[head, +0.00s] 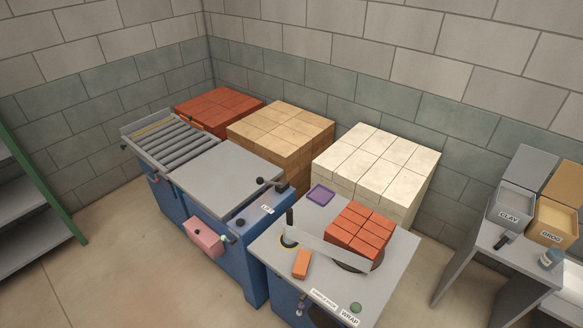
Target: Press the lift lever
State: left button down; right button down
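A blue machine (229,258) with a grey top stands in the middle. At its right corner a dark lever (271,184) with a black ball knob lies nearly level over the top. A small white label (267,209), which seems to read LIFT, sits just in front of it. Neither of my grippers shows in the head view, and nothing touches the lever.
Right of the machine, a grey wrapping table (399,262) holds a stack of red bricks (359,232), an upright black handle (289,218) and a loose orange brick (302,264). A pink box (205,238) juts from the machine's front. Brick stacks stand behind; the floor at front left is clear.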

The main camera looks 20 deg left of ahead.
aim_at(260, 180)
jog(key=z, duration=0.15)
jog(key=i, duration=1)
jog(key=u, duration=0.4)
